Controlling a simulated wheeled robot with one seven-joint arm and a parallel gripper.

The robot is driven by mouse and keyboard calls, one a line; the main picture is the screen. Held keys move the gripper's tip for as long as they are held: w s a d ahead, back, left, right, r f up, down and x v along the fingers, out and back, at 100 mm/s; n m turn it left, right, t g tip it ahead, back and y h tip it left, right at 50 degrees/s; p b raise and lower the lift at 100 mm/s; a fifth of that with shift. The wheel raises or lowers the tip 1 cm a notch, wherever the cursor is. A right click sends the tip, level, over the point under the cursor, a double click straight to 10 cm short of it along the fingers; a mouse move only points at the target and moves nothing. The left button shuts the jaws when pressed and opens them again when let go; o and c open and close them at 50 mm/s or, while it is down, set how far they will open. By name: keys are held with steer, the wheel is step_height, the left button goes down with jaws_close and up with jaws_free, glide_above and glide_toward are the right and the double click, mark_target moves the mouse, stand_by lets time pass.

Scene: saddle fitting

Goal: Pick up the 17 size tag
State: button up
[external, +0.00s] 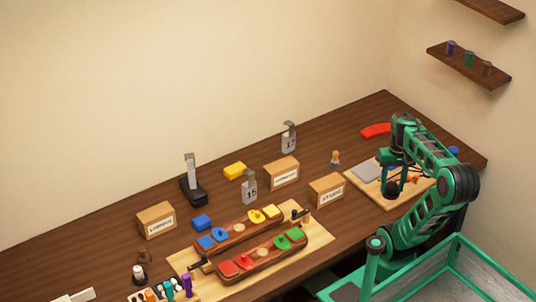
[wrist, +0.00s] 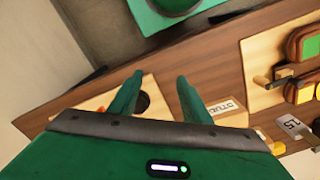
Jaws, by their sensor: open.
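The 17 size tag (external: 289,143) is a small grey tag with a metal clip on top. It stands upright at the back of the wooden table in the external view, behind a labelled box; I cannot make it out in the wrist view. A similar tag marked 15 (external: 249,187) stands nearer the front; it also shows at the right of the wrist view (wrist: 292,127). My gripper (wrist: 152,82) is open with nothing between its fingers. It is above the board at the table's right end, well to the right of the 17 tag.
Labelled boxes (external: 282,173) (external: 327,190) stand near the tags, one just in front of the 17 tag. A yellow block (external: 235,170) and a black stand (external: 193,191) are to the left. Saddle-like pieces with coloured parts lie on a light board (external: 318,238) in front.

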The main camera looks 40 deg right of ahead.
steer(key=w+a+f+n+t+y, duration=0.1)
steer(key=w+a+n+t, duration=0.2)
steer(key=w, duration=1)
steer(key=w+a+f+n+t+y, duration=0.1)
steer(key=w+n+t, duration=0.35)
steer(key=w, duration=0.85)
steer(key=w+a+f+n+t, duration=0.15)
steer(key=w+t, duration=0.25)
steer(key=w, duration=1)
steer(key=w+d+r+m+t, duration=0.2)
steer(key=w+r+t, duration=0.2)
steer(key=w+t, duration=0.3)
steer(key=h, duration=0.1)
glide_toward(287, 122)
steer(key=shift+w+d+r+g, duration=0.1)
steer(key=shift+w+d+g, duration=0.05)
steer(key=shift+w, duration=0.45)
steer(key=shift+w+d+r+g, duration=0.1)
steer(key=shift+w+d, duration=0.1)
steer(key=shift+w, duration=0.45)
steer(key=shift+w+f, duration=0.1)
steer(key=shift+w+a, duration=0.2)
steer(key=shift+w, duration=1.55)
steer(key=shift+w+a, duration=0.2)
steer(key=shift+w, duration=1.55)
steer(key=shift+w+a, duration=0.2)
steer(key=shift+w, duration=1.55)
